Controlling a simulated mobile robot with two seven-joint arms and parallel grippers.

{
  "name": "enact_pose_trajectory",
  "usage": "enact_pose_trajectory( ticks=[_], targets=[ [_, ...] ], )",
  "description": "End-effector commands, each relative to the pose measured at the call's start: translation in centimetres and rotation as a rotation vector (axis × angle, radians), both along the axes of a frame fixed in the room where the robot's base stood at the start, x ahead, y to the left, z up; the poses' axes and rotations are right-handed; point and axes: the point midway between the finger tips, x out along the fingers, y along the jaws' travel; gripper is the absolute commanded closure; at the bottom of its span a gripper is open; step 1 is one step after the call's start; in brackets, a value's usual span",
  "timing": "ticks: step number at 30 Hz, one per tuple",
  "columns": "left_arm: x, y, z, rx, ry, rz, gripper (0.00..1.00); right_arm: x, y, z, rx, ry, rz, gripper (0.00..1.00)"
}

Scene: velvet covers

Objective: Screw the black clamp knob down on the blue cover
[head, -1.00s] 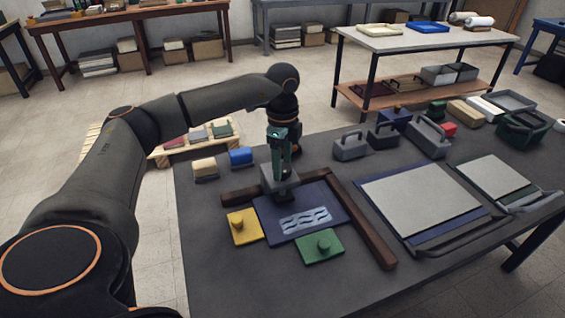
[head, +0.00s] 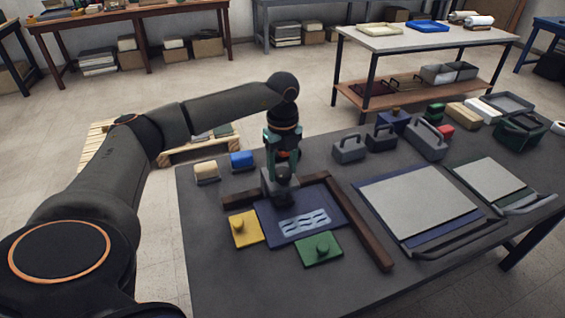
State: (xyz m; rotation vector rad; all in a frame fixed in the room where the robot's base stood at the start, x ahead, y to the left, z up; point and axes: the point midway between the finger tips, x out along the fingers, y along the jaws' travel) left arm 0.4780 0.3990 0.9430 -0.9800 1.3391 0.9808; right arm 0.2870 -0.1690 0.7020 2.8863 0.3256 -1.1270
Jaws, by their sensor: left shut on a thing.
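The blue cover (head: 268,224), dark blue with a pale wavy pattern, lies flat on the grey table inside a brown wooden corner frame (head: 357,224). A grey clamp block (head: 268,189) sits at the cover's far left corner. The black clamp knob (head: 284,173) is on the clamp, partly hidden by my gripper. My left gripper (head: 283,166), with teal-green fingers, points straight down from above and is shut on the knob. I cannot tell how tightly the clamp presses on the cover. My right gripper is out of view.
A yellow plate (head: 245,239) and a green plate (head: 318,259), each with a knob, lie close by the cover. Cream (head: 206,169) and blue (head: 242,158) blocks stand behind. Grey handled weights (head: 348,151) and flat boards (head: 415,199) occupy the right. The table's front left is clear.

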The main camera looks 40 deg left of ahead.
Motion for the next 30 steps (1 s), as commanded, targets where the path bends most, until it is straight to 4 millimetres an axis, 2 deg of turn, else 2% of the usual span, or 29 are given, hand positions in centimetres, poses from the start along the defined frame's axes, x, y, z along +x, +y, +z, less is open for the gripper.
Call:
enact_pose_trajectory(
  ticks=[30],
  targets=[
    [0.0,-0.1,0.0,-0.002,0.000,-0.967,0.97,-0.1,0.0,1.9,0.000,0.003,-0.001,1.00]
  ],
)
